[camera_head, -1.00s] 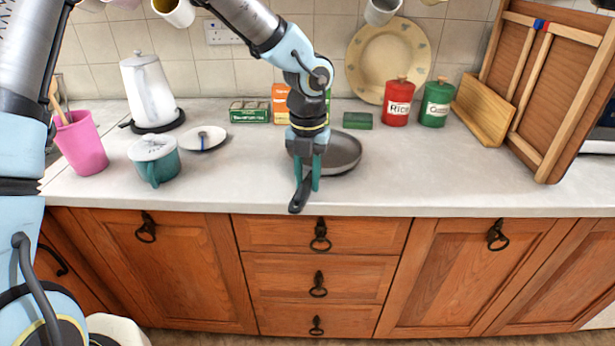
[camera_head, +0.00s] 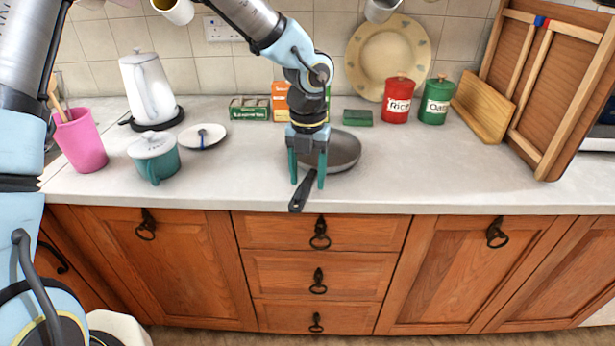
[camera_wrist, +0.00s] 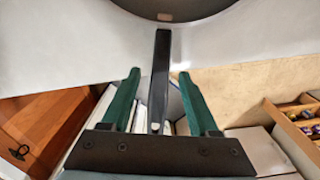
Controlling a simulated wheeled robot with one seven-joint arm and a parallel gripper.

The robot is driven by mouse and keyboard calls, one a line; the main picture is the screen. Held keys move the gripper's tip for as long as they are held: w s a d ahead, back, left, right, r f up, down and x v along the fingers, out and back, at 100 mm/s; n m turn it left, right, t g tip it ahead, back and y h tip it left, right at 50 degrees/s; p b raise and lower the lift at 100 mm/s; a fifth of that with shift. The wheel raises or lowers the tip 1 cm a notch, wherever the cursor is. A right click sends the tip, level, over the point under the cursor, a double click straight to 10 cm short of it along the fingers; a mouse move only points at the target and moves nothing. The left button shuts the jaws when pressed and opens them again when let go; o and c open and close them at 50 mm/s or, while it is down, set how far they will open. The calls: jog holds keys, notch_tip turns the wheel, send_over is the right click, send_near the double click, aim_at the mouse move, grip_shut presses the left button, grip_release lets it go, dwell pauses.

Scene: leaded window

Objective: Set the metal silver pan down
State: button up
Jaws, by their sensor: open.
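The silver pan (camera_head: 343,152) rests on the worktop near its front edge, partly hidden behind my gripper. Its dark handle (camera_head: 303,191) points toward me and sticks out over the counter edge. My gripper (camera_head: 308,183) is open, with its green fingers on either side of the handle and a gap to each. In the wrist view the handle (camera_wrist: 161,75) runs between the two open fingertips (camera_wrist: 159,73), touching neither, and the dark pan body (camera_wrist: 172,8) shows at the top.
A teal lidded pot (camera_head: 154,158), a white saucer (camera_head: 203,137) and a pink cup (camera_head: 80,140) stand to the left. Red (camera_head: 398,100) and green (camera_head: 436,102) canisters and a wooden board (camera_head: 484,107) are at the back right. The worktop (camera_head: 420,170) right of the pan is clear.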

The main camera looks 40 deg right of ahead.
notch_tip(320, 180, up, 12)
jog(key=b, duration=0.1)
jog(key=shift+f, duration=0.15)
jog(key=w+a+f+n, duration=0.2)
jog(key=w+a+n, duration=0.3)
jog(key=a+n, duration=0.55)
jog(key=w+a+f+n, duration=0.3)
jog(key=w+a+n, duration=0.2)
jog(key=a+n, duration=0.6)
jog(key=a+n+t, duration=0.1)
jog(key=a+n, duration=1.8)
jog(key=n, duration=0.5)
jog(key=shift+s+a+f+t, duration=0.3)
jog(key=shift+s+f, duration=0.1)
jog(key=shift+s, duration=0.05)
